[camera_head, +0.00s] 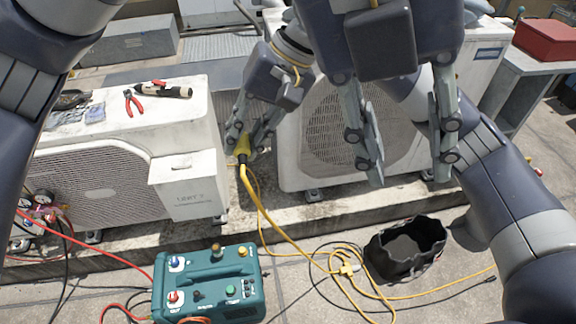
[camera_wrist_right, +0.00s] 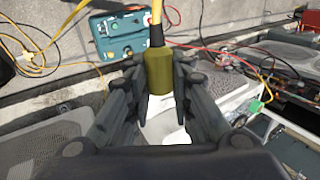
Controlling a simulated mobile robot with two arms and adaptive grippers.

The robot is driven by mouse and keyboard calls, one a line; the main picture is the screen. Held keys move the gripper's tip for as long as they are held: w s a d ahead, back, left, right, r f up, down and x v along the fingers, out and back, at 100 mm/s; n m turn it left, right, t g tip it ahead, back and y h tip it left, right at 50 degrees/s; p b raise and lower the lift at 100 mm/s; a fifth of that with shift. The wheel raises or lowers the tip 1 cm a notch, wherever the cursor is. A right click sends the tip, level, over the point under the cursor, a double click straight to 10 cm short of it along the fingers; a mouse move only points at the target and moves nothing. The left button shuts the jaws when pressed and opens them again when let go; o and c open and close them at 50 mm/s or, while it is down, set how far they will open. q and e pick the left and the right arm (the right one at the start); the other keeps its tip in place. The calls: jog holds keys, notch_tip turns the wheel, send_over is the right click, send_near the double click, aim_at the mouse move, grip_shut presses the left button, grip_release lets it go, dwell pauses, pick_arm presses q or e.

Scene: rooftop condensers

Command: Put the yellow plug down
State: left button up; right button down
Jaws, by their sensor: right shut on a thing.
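The yellow plug (camera_head: 242,146) is between the fingers of my right gripper (camera_head: 247,147), in the gap between the two condenser units. In the right wrist view the plug (camera_wrist_right: 159,73) shows as a yellow cylinder with the right gripper's fingers (camera_wrist_right: 164,100) on both sides of it. Its yellow cable (camera_head: 263,210) runs down from it to the ground. My left gripper (camera_head: 408,178) is open and empty, in front of the right condenser unit. Nothing visible supports the plug from below.
The left condenser (camera_head: 100,185) carries pliers (camera_head: 133,103) and other tools. A teal machine (camera_head: 208,283) stands on the ground at the front. A black bag (camera_head: 405,248) and coiled yellow cable (camera_head: 345,270) lie to its right. A red box (camera_head: 545,40) is on the grey table (camera_head: 512,75).

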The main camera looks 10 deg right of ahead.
pick_arm(q)
jog(key=a+f+n+t+y, duration=0.1)
jog(key=a+f+t+y, duration=0.2)
jog(key=f+t, duration=0.15)
jog(key=n+t+y, duration=0.2)
jog(key=t+y, duration=0.3)
jog(key=t, duration=0.1)
send_near(242, 151)
jog(key=w+a+f, duration=0.1)
jog(key=w+f, duration=0.2)
jog(key=f, duration=0.2)
jog(key=shift+a+f, duration=0.2)
jog(key=shift+f, duration=0.2)
jog(key=shift+g, duration=0.25)
jog(key=shift+c, duration=0.6)
grip_shut()
jog(key=shift+o, duration=0.6)
grip_release()
